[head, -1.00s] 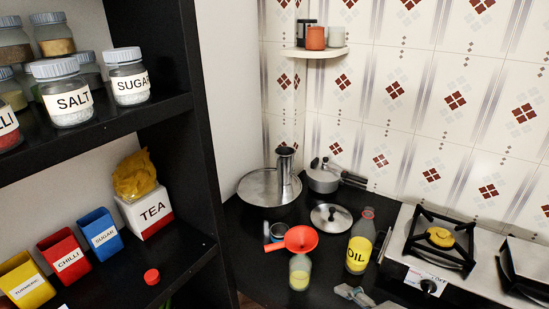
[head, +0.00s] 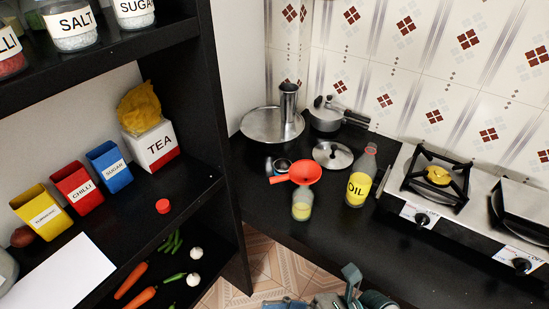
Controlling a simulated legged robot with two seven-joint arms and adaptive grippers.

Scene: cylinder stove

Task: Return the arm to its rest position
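Grey-blue parts of my own arm (head: 352,285) show at the bottom edge of the head view, below the counter's front edge. They are cut off, and I cannot make out fingertips or anything held. I see no left gripper. The parts are well apart from the small glass bottle (head: 302,211) of yellow oil, which stands on the black counter with a red funnel (head: 305,173) at its mouth. The oil bottle (head: 359,185), labelled OIL, stands upright just right of it.
A gas stove (head: 445,185) is on the right. A pot (head: 325,115), a pan lid (head: 333,154) and a steel plate (head: 262,125) stand behind the bottles. A black shelf (head: 215,140) rises on the left. The front counter (head: 340,235) is clear.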

